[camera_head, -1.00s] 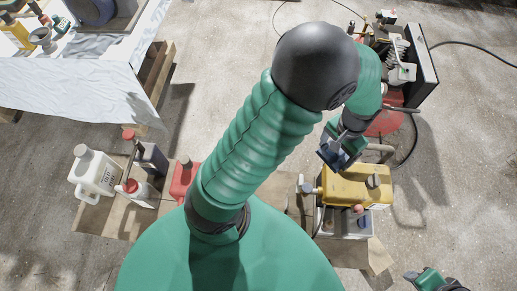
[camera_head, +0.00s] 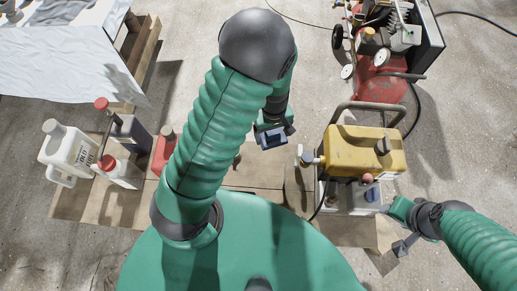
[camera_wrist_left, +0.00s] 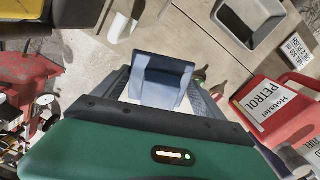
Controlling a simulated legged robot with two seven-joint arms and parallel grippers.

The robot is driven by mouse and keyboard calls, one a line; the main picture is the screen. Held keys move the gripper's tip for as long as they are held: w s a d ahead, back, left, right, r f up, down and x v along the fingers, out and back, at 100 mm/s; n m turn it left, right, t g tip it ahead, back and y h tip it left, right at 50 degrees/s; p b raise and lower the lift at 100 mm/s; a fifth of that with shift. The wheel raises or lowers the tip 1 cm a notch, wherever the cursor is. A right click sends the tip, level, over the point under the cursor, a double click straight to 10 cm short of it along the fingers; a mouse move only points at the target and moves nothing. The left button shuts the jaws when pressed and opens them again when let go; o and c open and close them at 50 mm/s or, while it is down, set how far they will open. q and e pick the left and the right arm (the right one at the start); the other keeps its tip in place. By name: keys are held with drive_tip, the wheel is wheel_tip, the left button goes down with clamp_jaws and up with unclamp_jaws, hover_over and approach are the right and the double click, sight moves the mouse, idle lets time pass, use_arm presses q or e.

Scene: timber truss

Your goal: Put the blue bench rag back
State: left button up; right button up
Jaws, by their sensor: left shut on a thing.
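White jugs (camera_head: 70,150) and a red petrol can (camera_head: 163,151) stand to the left. A red machine (camera_head: 380,85) is behind. An open grey tray (camera_wrist_left: 250,18) shows in the wrist view.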

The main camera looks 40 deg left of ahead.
sight(262, 158)
use_arm(q)
drive_tip(key=f+n+b, duration=0.1)
drive_tip(key=f+b, duration=0.1)
drive_tip(key=f, duration=0.4)
drive_tip(key=s+a+f+n+b, duration=0.1)
drive_tip(key=f+n+b, duration=0.1)
drive_tip(key=f, duration=0.4)
drive_tip(key=a+f+n+b, duration=0.1)
drive_tip(key=f+b, duration=0.2)
drive_tip(key=f, duration=0.4)
drive_tip(key=shift+s+a+f+n, duration=0.1)
drive_tip(key=shift+s+a+n, duration=0.15)
drive_tip(key=shift+s+n, duration=0.15)
use_arm(e)
drive_tip(key=s+x, duration=0.2)
drive_tip(key=x, duration=0.6)
drive_tip(key=shift+f, duration=0.55)
drive_tip(key=shift+w+f, duration=0.1)
